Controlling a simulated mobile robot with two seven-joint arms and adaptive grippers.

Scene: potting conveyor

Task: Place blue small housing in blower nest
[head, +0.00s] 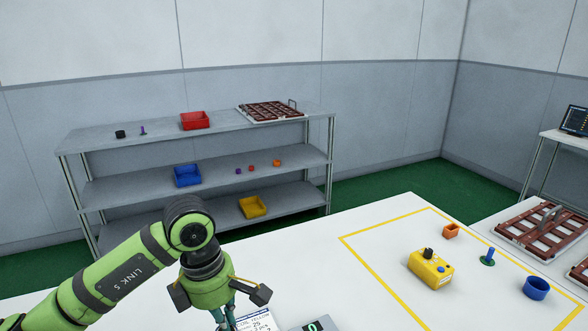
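A blue round open cup (536,288), which looks like the blue small housing, stands on the white table at the right, inside the yellow line. A yellow box (431,270) with a black knob on top stands to its left; I cannot tell whether it is the blower nest. My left gripper (224,315) points down at the bottom edge, far left of the cup. Its fingertips are cut off by the frame, so I cannot tell whether it is open or holds anything. My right gripper is not in view.
A brown partitioned tray (545,232) lies at the right. A label card (256,322) lies beside my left gripper. The table's middle is clear. A grey shelf (110,142) stands behind.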

